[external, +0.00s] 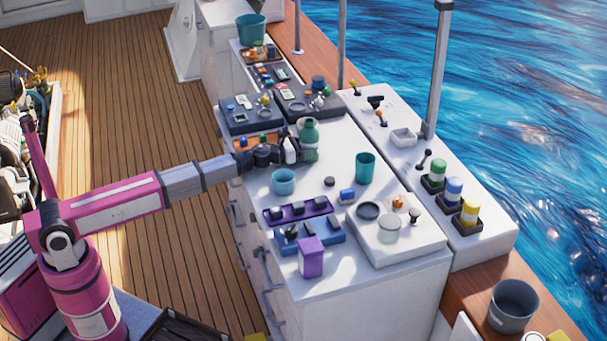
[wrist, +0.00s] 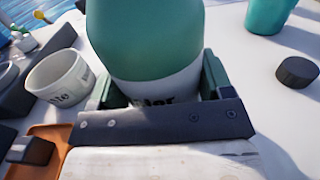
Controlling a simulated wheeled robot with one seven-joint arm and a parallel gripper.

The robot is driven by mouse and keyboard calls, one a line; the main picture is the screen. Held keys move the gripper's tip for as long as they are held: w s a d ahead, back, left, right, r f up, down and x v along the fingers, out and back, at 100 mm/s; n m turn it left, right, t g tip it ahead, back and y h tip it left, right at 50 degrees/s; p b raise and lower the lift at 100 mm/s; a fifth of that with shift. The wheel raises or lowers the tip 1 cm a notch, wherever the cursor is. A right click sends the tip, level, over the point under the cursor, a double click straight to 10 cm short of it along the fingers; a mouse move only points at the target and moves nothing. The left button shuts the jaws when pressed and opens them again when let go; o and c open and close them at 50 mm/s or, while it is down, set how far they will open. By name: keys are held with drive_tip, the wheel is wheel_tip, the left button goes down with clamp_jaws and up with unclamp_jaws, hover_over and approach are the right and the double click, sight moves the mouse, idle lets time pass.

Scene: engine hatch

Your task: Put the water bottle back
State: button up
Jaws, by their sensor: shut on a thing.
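The water bottle is a green bottle (external: 310,135) with a white lower label, and it stands upright over the white counter (external: 335,255). In the wrist view the bottle (wrist: 150,40) fills the upper middle, with part of a dark word on its label. My gripper (external: 301,151) is shut on the bottle, reaching in from the left. In the wrist view my gripper (wrist: 160,85) has a green-padded finger on either side of the bottle. The bottle's base is hidden by the gripper, so I cannot tell whether it touches the counter.
A teal cup (external: 365,168), a light blue cup (external: 283,181) and a black puck (external: 329,181) stand nearby on the counter. A white lettered cup (wrist: 58,82) is left of the bottle in the wrist view. An orange tray (wrist: 42,150) lies at lower left. Dark control panels (external: 252,113) lie behind.

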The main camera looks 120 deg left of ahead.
drive_tip(key=shift+f, duration=0.15)
drive_tip(key=o, duration=1.1)
drive_tip(key=v, duration=0.8)
drive_tip(key=shift+w+a+r, duration=0.15)
drive_tip(key=shift+a+r, duration=0.05)
drive_tip(key=shift+r, duration=3.8)
